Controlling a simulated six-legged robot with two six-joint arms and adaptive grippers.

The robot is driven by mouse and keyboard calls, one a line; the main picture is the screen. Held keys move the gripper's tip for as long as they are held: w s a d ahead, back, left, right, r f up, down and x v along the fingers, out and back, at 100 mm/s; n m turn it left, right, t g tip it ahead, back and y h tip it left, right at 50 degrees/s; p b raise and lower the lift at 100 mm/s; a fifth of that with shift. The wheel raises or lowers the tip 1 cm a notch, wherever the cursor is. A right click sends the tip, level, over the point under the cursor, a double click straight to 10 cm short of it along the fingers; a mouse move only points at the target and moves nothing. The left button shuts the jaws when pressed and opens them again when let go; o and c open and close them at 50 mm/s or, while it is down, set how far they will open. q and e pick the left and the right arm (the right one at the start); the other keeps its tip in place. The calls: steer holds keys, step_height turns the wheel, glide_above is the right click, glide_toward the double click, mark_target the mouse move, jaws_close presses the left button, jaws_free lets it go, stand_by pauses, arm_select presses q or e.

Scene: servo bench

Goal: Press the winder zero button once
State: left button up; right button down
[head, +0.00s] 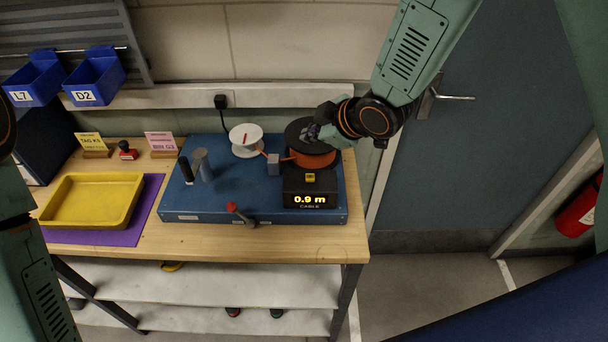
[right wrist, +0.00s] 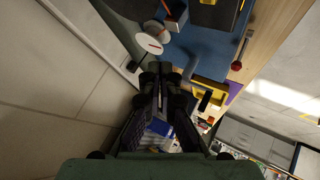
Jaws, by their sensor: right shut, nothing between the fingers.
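The cable winder has a blue base (head: 240,207) on the wooden bench. Its black counter box (head: 288,188) faces front and its lit display (head: 310,200) reads 0.9 m, above the word CABLE. A small yellow button (head: 310,178) sits on top of the box. My right gripper (head: 308,133) is shut and empty, over the dark-topped orange reel (head: 318,158) behind the box, apart from the button. My left gripper is out of view; only part of my left arm shows.
A white spool (head: 246,139), grey posts and a red-knobbed lever (head: 233,208) stand on the base. A yellow tray (head: 92,200) on a purple mat (head: 150,205), a red-handled stamp (head: 125,150) and two cards lie left. Blue bins (head: 96,82) hang behind. A door is right.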

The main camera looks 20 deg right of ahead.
steer(key=n+b, duration=0.1)
steer(key=b, duration=0.5)
glide_above(312, 178)
step_height(312, 178, down, 8)
steer(key=shift+r, duration=0.15)
steer(key=shift+a+f+b, duration=0.1)
steer(key=shift+f+b, duration=0.25)
steer(key=shift+f, duration=0.25)
steer(key=shift+s, duration=0.2)
steer(key=shift+d, duration=0.2)
steer(key=shift+w+a, duration=0.15)
